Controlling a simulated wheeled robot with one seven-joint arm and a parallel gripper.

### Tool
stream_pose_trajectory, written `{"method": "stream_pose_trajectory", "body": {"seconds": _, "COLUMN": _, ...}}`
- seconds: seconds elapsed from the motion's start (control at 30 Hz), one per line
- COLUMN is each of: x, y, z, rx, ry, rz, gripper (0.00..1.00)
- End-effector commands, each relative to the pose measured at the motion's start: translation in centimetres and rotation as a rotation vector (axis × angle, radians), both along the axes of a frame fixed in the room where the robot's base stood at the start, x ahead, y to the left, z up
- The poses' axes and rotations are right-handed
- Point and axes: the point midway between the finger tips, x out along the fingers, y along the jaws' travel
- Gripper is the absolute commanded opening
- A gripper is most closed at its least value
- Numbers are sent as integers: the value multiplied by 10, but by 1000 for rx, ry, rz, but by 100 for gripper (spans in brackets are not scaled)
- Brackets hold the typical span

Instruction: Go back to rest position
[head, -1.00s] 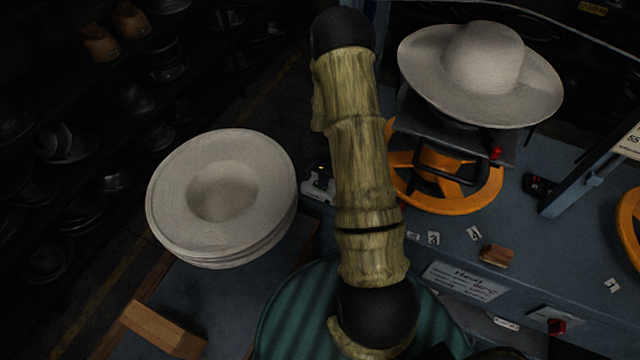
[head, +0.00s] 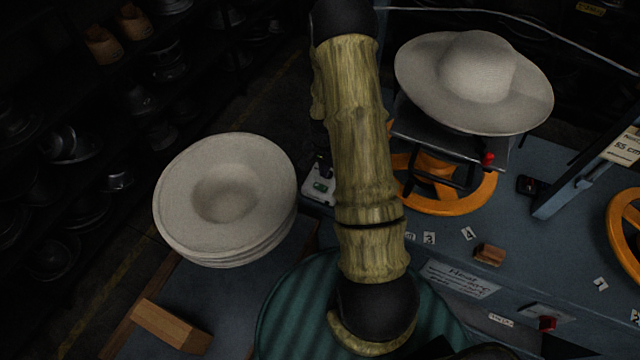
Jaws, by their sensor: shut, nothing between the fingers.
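My arm, with bamboo-like tan links and black joints, rises through the middle of the head view and runs out at the top edge. My gripper is not in view, so its fingers cannot be seen. A pale wide-brimmed hat (head: 478,75) sits crown up on the press (head: 405,125) at the upper right. A stack of similar hats (head: 224,198) lies crown down at the left, apart from my arm in the picture.
An orange handwheel (head: 470,200) is under the press, partly behind my arm. Another orange wheel (head: 625,225) is at the right edge. A blue bench (head: 540,245) carries number tags and a wooden block (head: 489,254). Dark shelves of hat forms (head: 70,145) stand at left.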

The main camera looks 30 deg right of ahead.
Motion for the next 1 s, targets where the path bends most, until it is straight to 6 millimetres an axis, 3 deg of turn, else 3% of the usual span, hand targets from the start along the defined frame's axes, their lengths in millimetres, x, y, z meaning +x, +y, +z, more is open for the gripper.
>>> {"method": "stream_pose_trajectory", "body": {"seconds": 0.67, "x": 0, "y": 3, "z": 8, "rx": -2, "ry": -5, "rz": 17, "gripper": 0}}
{"method": "stream_pose_trajectory", "body": {"seconds": 0.77, "x": 0, "y": 11, "z": 24, "rx": -8, "ry": -21, "rz": 67, "gripper": 0}}
{"method": "stream_pose_trajectory", "body": {"seconds": 1.0, "x": -13, "y": 48, "z": 88, "rx": -29, "ry": -73, "rz": 283, "gripper": 0}}
